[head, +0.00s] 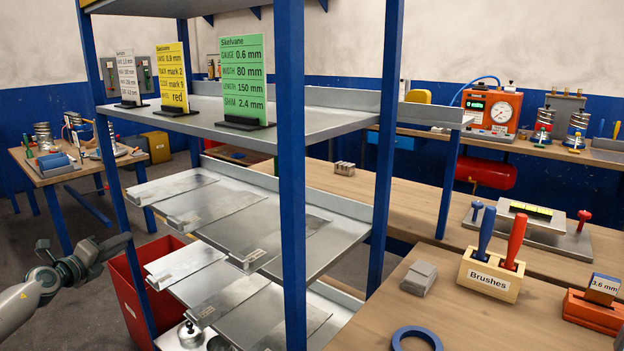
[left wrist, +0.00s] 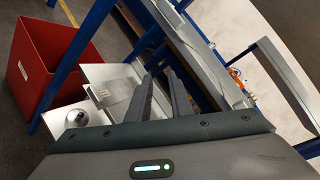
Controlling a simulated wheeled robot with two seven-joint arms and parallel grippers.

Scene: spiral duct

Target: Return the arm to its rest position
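My left arm comes in from the lower left of the head view. Its gripper (head: 112,251) is in the air left of the blue-posted shelf rack (head: 292,200), above and beside the red bin (head: 128,300). In the left wrist view the two fingers of the left gripper (left wrist: 162,78) stand apart with a gap between them, and nothing is held. Metal sheets (left wrist: 113,85) on a rack shelf show beyond the fingers there, and the red bin (left wrist: 45,62) is at the upper left. My right arm and gripper are not in view.
Metal sheets (head: 212,205) lie on the rack's lower shelves, some jutting over the front edge. Green, yellow and white signs (head: 242,80) stand on the upper shelf. A wooden bench (head: 470,320) with a brush holder (head: 490,275) is at right. Open floor shows at left.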

